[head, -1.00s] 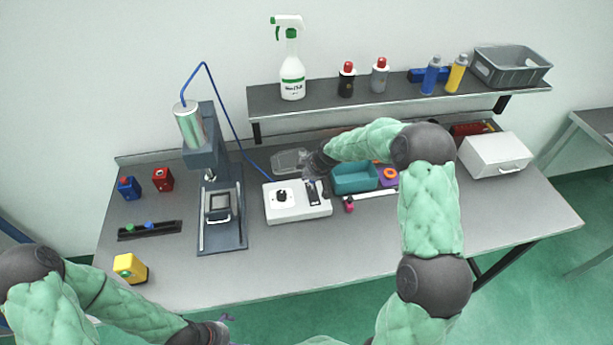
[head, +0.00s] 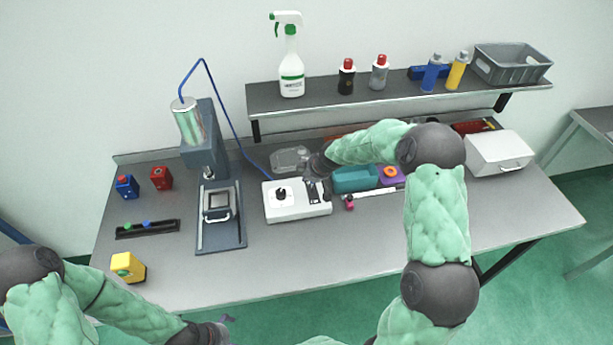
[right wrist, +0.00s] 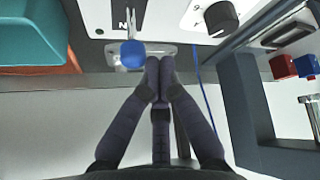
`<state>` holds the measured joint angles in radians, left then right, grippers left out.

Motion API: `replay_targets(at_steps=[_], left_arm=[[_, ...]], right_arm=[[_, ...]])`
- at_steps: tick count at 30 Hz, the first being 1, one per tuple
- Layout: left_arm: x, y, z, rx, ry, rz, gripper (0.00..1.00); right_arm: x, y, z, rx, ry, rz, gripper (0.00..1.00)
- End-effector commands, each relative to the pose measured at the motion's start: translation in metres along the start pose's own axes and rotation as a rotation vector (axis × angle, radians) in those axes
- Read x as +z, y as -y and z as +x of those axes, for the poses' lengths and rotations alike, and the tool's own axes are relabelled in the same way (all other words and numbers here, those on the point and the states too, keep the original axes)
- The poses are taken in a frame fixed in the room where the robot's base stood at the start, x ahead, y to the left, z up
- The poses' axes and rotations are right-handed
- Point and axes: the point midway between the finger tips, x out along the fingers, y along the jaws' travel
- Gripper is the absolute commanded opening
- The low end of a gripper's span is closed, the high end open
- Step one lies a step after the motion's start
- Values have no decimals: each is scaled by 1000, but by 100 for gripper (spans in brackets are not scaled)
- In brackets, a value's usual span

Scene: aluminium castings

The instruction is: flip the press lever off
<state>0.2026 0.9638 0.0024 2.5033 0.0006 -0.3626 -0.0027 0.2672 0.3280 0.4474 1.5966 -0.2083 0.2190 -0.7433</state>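The press lever is a thin metal stem with a blue ball end (right wrist: 132,53). It stands on the white control box (head: 290,212), which shows in the right wrist view (right wrist: 160,18) with a black dial (right wrist: 221,17). My right gripper (head: 312,176) is over the back right of the box and largely hides the lever in the head view. In the right wrist view its fingertips (right wrist: 160,66) are together with nothing between them, just right of the blue ball. Whether they touch it I cannot tell. My left gripper (head: 224,328) is at the bottom edge, mostly cut off.
The press (head: 222,238) stands left of the box, joined by a blue cable. A shelf (head: 320,112) with bottles runs behind.

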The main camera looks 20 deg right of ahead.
Motion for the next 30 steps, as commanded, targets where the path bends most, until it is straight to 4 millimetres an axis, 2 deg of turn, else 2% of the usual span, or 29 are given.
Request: replay_targets(at_steps=[30], left_arm=[[0,5,14,0,0,0,96]], right_arm=[[17,16,-7,0,2,2,0]])
